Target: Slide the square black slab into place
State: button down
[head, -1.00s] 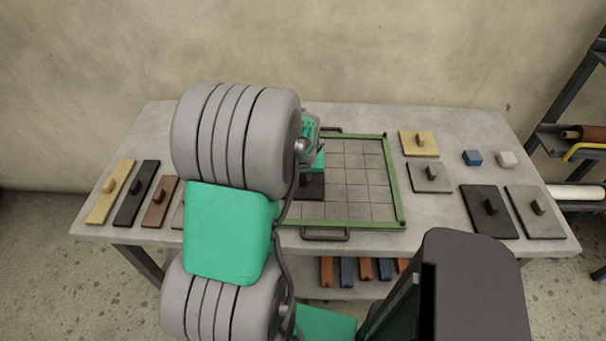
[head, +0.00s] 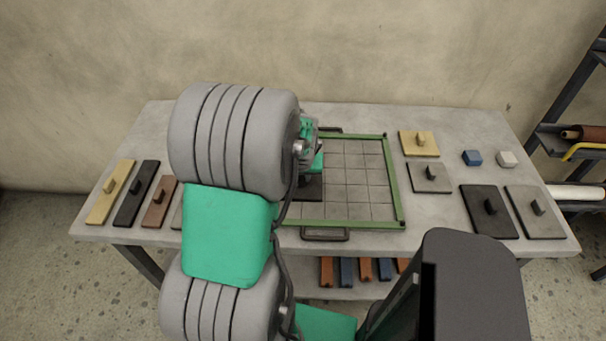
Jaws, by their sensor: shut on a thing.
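The square black slab (head: 311,190) lies inside the green-framed tray, toward its left side. Only its right part shows; my arm hides the rest. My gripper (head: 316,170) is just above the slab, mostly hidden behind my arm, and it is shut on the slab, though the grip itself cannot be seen. The tray (head: 394,180) has a green rim, a grid of grey square cells and dark handles at front and back. The cells to the right of the slab are bare.
Yellow (head: 110,192), black (head: 137,193) and brown (head: 160,202) bars lie left.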

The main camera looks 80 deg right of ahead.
jog(key=shift+w+a+p, duration=0.25)
jog(key=shift+w+a, duration=0.65)
jog(key=shift+a, duration=0.35)
jog(key=shift+w+a+p, duration=0.2)
jog(key=shift+w+a, duration=0.7)
jog(key=shift+a, duration=0.4)
jog(key=shift+w+a+p, duration=0.25)
jog(key=shift+w+a, duration=0.65)
jog(key=shift+a, duration=0.35)
jog(key=c, duration=1.3)
grip_release()
jog(key=shift+o, duration=0.2)
jog(key=shift+r, duration=0.1)
